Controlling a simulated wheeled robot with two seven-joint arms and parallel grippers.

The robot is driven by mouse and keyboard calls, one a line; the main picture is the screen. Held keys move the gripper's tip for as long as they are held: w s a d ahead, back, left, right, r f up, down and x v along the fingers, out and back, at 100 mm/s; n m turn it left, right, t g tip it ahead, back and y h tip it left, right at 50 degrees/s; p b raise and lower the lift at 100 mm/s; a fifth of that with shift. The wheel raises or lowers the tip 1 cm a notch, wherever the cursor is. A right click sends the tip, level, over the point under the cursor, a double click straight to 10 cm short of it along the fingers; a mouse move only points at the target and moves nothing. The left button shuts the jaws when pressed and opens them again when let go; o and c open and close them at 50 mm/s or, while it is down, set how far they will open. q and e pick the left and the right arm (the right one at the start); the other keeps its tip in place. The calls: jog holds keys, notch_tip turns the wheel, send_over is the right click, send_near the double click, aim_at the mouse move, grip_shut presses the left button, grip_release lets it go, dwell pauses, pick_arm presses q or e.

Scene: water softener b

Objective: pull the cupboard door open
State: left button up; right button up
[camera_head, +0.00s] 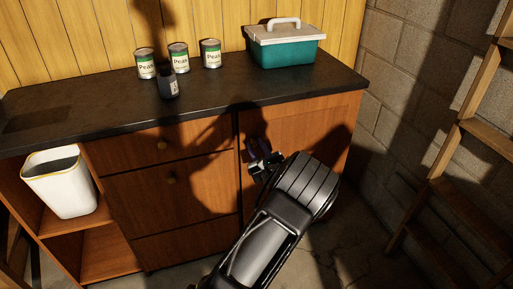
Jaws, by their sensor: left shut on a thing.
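The wooden cupboard door (305,124) is on the right side of the cabinet, under the dark worktop. It looks shut or nearly so, with a dark seam along its left edge. My left gripper (257,155) is at the door's upper left, shut on the door's knob, which is mostly hidden by the fingers. My black arm comes up from the bottom and covers the lower part of the door. My right gripper is not in view.
Drawers (170,195) with round knobs are left of the door. A white bin (62,183) stands in an open shelf. Several cans, a dark bottle (167,84) and a teal toolbox (285,50) are on the worktop (225,98). A wooden ladder (465,125) stands at right.

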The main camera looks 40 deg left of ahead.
pick_arm(q)
grip_shut()
dwell(0.9)
